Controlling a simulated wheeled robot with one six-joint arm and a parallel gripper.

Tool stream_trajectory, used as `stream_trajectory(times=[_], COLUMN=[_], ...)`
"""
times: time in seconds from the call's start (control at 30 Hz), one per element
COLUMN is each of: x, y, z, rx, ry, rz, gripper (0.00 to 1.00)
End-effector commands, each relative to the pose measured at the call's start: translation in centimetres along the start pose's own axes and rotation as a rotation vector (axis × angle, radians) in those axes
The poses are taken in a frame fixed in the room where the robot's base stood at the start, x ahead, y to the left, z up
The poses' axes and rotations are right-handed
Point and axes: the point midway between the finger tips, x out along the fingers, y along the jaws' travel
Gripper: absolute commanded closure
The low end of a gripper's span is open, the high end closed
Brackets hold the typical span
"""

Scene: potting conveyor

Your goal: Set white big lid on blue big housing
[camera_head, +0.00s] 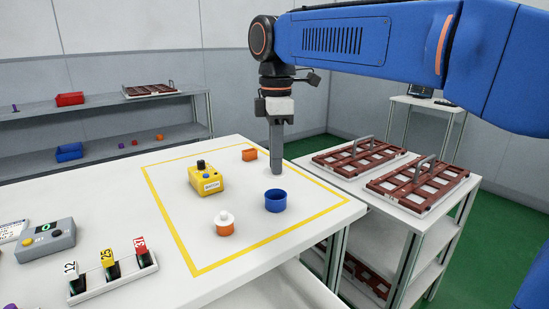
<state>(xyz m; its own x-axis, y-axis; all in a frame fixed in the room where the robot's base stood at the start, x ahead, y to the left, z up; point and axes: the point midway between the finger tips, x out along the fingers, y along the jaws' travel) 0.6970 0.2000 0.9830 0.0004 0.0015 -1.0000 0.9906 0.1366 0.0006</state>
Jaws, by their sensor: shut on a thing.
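The blue big housing (276,202) stands upright on the white table, inside the yellow outline, with its round top open. My gripper (277,172) points straight down just behind and above the blue housing in the picture. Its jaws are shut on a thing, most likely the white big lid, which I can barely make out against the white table. The gap between my fingertips and the housing is hard to judge from this one view. Nothing is seen on the housing's rim.
An orange housing with a white knobbed lid (226,220) stands front left of the blue housing. A number-card rack (112,275) is at front left. Red-brown racks (418,184) lie on the right cart.

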Motion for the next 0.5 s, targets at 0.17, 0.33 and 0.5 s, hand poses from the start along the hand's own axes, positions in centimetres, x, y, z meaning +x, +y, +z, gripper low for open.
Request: stream_trajectory(times=[0.17,0.33,0.5], x=[0.4,1.5,2.5], y=[0.0,0.0,0.0], z=[0.1,0.1,0.1], rx=[-0.022,-0.022,-0.022], ry=[-0.001,-0.001,-0.001], rz=[-0.001,-0.002,-0.002], gripper=[1.00,1.00,1.00])
